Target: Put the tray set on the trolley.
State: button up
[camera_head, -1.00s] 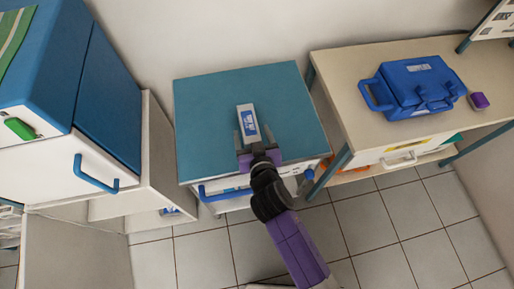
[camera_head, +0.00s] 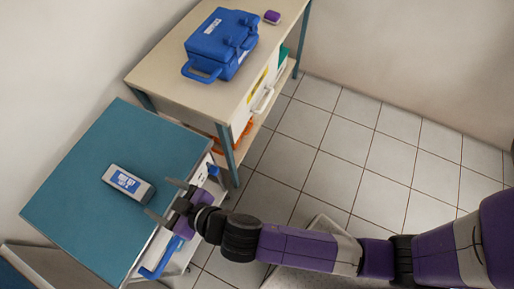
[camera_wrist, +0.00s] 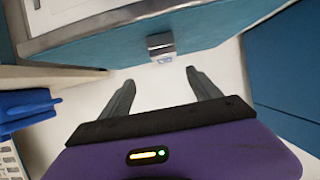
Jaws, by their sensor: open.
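The tray set (camera_head: 128,186), a small grey-white box with a blue label, lies flat on the teal top of the trolley (camera_head: 90,150), inside its edges. My gripper (camera_head: 166,199) is open and empty, just to the right of the box in the head view, near the trolley's front edge. The fingers appear clear of the box. In the wrist view the tray set (camera_wrist: 160,46) shows end-on beyond the two spread fingertips (camera_wrist: 160,80), with a gap between.
A beige bench (camera_head: 155,78) stands beside the trolley, with a blue case (camera_head: 222,45) and a small purple item (camera_head: 272,17) on it. A blue handle (camera_head: 160,258) juts from the trolley's front. Tiled floor to the right is mostly free.

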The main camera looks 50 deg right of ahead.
jog(key=s+d+r+m+t+h, duration=0.1)
jog(key=s+d+r, duration=0.2)
jog(key=s+d, duration=0.6)
jog(key=s+d+r+m, duration=0.1)
jog(key=s+d+r, duration=0.1)
jog(key=s+d, duration=0.7)
jog(key=s+d+r+m+t+h, duration=0.1)
jog(key=s+d+r+h, duration=0.1)
jog(key=s+r, duration=0.6)
jog(key=shift+s+d+r+h, duration=0.2)
jog(key=shift+s+h, duration=0.1)
jog(key=shift+s, duration=0.1)
